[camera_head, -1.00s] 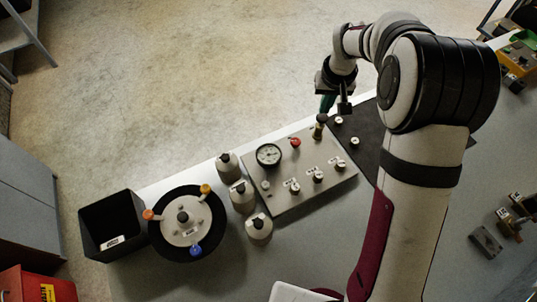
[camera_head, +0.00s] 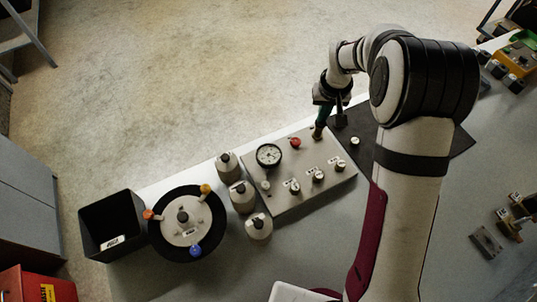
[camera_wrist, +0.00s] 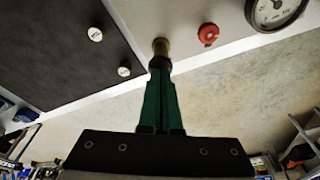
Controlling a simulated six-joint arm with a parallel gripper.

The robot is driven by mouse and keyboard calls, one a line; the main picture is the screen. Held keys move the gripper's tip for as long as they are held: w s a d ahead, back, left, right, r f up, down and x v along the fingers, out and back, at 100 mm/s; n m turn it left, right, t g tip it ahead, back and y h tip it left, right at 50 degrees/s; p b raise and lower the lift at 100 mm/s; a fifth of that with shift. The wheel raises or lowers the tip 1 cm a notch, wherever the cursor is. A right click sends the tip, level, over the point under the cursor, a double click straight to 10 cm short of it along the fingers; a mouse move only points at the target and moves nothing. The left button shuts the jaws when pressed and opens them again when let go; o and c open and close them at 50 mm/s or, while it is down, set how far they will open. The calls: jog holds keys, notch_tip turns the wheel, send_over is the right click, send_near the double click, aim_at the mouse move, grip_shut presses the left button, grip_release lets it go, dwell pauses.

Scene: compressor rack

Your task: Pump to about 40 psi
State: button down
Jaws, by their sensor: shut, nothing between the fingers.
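The grey panel (camera_head: 285,208) carries a round white pressure gauge (camera_head: 268,155), whose reading is too small to tell. The gauge is cut off at the top right of the wrist view (camera_wrist: 275,12). A brass pump post (camera_head: 316,134) with a dark top stands at the panel's upper right corner. My gripper (camera_head: 321,122) is shut and empty, its green fingers pointing down at the post's top. In the wrist view the fingertips (camera_wrist: 160,66) meet or overlap the dark top of the brass post (camera_wrist: 161,46); I cannot tell whether they press it.
A red knob (camera_head: 295,143) sits between gauge and post. Several labelled knobs (camera_head: 318,176) line the panel's front. Grey bottles (camera_head: 238,195), a round dark-rimmed fixture (camera_head: 216,236) and a black bin (camera_head: 85,225) stand left. A dark mat (camera_head: 365,125) with white buttons lies right.

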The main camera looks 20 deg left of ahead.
jog(key=shift+w+v, duration=0.2)
jog(key=shift+v, duration=0.65)
jog(key=shift+w+v, duration=0.15)
jog(key=shift+v, duration=0.7)
jog(key=shift+a, duration=0.1)
jog(key=shift+r, duration=0.1)
jog(key=shift+r, duration=0.1)
dwell(0.5)
jog(key=v, duration=0.2)
jog(key=w+v, duration=0.1)
jog(key=v, duration=0.1)
jog(key=shift+s+a+r, duration=0.1)
jog(key=shift+r, duration=0.35)
